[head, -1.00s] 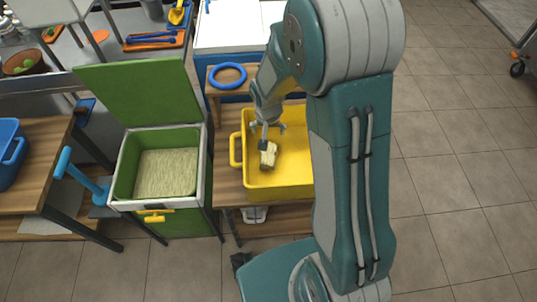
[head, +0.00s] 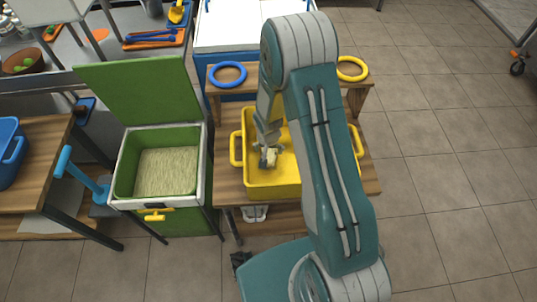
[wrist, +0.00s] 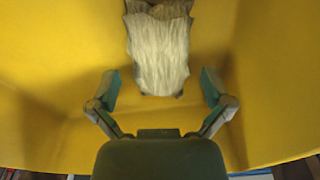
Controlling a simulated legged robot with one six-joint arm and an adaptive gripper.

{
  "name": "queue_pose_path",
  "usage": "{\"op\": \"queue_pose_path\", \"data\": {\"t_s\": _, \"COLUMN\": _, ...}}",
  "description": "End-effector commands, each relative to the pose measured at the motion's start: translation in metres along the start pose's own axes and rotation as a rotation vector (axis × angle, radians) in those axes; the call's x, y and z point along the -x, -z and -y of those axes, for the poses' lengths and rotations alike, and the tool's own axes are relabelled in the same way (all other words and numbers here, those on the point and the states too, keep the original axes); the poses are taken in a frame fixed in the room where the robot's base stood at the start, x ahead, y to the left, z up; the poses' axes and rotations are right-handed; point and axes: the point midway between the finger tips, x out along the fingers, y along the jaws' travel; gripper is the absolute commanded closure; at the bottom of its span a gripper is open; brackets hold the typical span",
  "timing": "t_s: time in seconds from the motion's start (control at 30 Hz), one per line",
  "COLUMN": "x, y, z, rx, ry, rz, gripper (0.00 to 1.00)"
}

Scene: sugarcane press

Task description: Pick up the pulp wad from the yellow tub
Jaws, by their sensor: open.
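The yellow tub (head: 283,191) stands on a wooden table in the head view. The pulp wad (head: 271,156), pale and fibrous, lies inside the tub, partly hidden by my gripper (head: 266,158). In the wrist view the pulp wad (wrist: 160,55) is at top centre, beyond my fingertips and in line with the gap between them. My gripper (wrist: 160,82) is open and empty, its fingers spread to either side of the wad's near end. The yellow tub (wrist: 60,60) fills most of the wrist view.
A green bin (head: 122,172) with its lid up, filled with pale fibre, stands left of the tub. A blue ring (head: 227,66) and a yellow ring (head: 352,60) lie on the shelf behind. Open tiled floor is at the right.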

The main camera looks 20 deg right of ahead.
Motion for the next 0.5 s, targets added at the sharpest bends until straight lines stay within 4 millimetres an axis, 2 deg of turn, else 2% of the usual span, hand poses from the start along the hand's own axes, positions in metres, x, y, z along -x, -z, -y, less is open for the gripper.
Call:
{"op": "queue_pose_path", "data": {"t_s": 0.13, "x": -0.016, "y": 0.0, "z": 0.0, "rx": 0.001, "ry": 0.0, "rz": 0.001, "gripper": 0.0}}
{"op": "queue_pose_path", "data": {"t_s": 0.4, "x": -0.019, "y": 0.0, "z": 0.001, "rx": 0.0, "ry": 0.001, "rz": -0.001, "gripper": 0.0}}
{"op": "queue_pose_path", "data": {"t_s": 0.47, "x": -0.019, "y": 0.0, "z": 0.001, "rx": 0.0, "ry": 0.001, "rz": -0.001, "gripper": 0.27}}
{"op": "queue_pose_path", "data": {"t_s": 0.5, "x": -0.019, "y": 0.0, "z": 0.001, "rx": 0.0, "ry": 0.001, "rz": -0.001, "gripper": 0.45}}
